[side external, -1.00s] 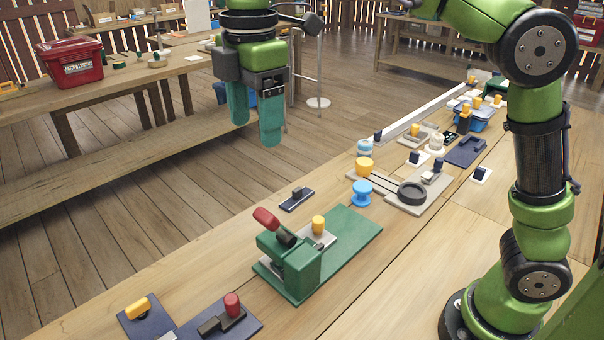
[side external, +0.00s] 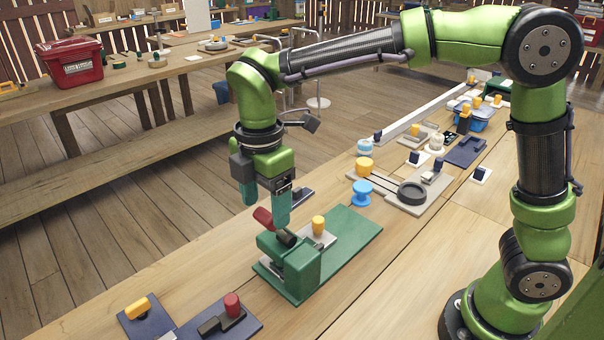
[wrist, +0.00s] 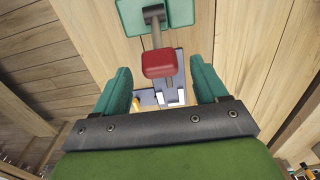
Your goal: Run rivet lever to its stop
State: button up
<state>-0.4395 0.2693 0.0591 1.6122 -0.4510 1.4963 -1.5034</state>
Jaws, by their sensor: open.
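The rivet lever has a red grip (side external: 263,217) on a dark shaft. It rises at a slant from a green press block (side external: 298,270) on a green base plate (side external: 352,236). In the wrist view the red grip (wrist: 159,64) lies ahead of and between the fingers, with its shaft running up to the green block (wrist: 180,12). My gripper (side external: 263,203) is open, its two teal fingers just above and around the red grip in the side view. I cannot tell whether a finger touches it. The wrist view shows the gripper (wrist: 160,85) with a wide gap.
A yellow knob (side external: 318,225) stands beside the lever. A dark switch plate (side external: 302,197) lies behind my fingers. A blue spool (side external: 362,193) is to the right. Navy plates with a red knob (side external: 232,304) and a yellow handle (side external: 137,307) lie at the front left.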

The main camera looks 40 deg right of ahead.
jog(key=shift+f, duration=1.1)
